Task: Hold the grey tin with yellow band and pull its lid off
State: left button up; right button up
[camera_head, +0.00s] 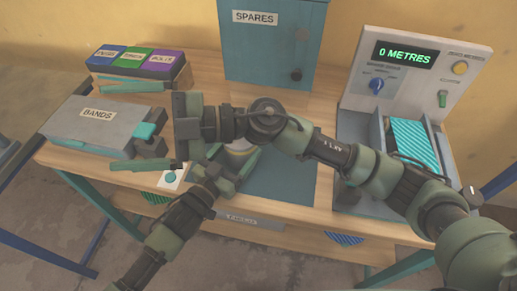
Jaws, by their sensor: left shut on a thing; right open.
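The grey tin with yellow band (240,146) stands at the table's middle, mostly hidden behind my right arm. Only a small part of its side and band shows. My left gripper (234,163) reaches up from the lower left and is shut on the tin, with a green finger along its right side. The tin's lid is hidden, so I cannot tell how it sits. My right gripper (118,126) comes across from the right and points left. Its fingers are wide apart and empty, in front of the grey BANDS box, left of the tin.
The BANDS box (82,122) has a teal catch. Behind it is a tray with blue, green and purple labelled blocks (135,58). A blue SPARES cabinet (265,48) stands at the back. A machine reading 0 METRES (403,54) is at right.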

jog(key=w+d+f+m+t+h, duration=0.2)
jog(key=w+d+m+t, duration=0.2)
jog(key=d+m+t, duration=0.35)
jog(key=w+d+f+m+t+h, duration=0.1)
jog(key=w+d+m+t+h, duration=0.3)
jog(key=m+t, duration=0.6)
jog(key=s+d+f+m+g+h, duration=0.25)
jog(key=d+f+m+h, duration=0.45)
jog(key=d+f, duration=0.45)
jog(key=x, duration=0.4)
jog(key=f+x, duration=0.1)
jog(key=x, duration=0.4)
jog(key=s+x, duration=0.1)
jog(key=x, duration=0.3)
jog(key=shift+w+a+f, duration=0.25)
jog(key=shift+a+f, duration=0.1)
jog(key=shift+f, duration=0.1)
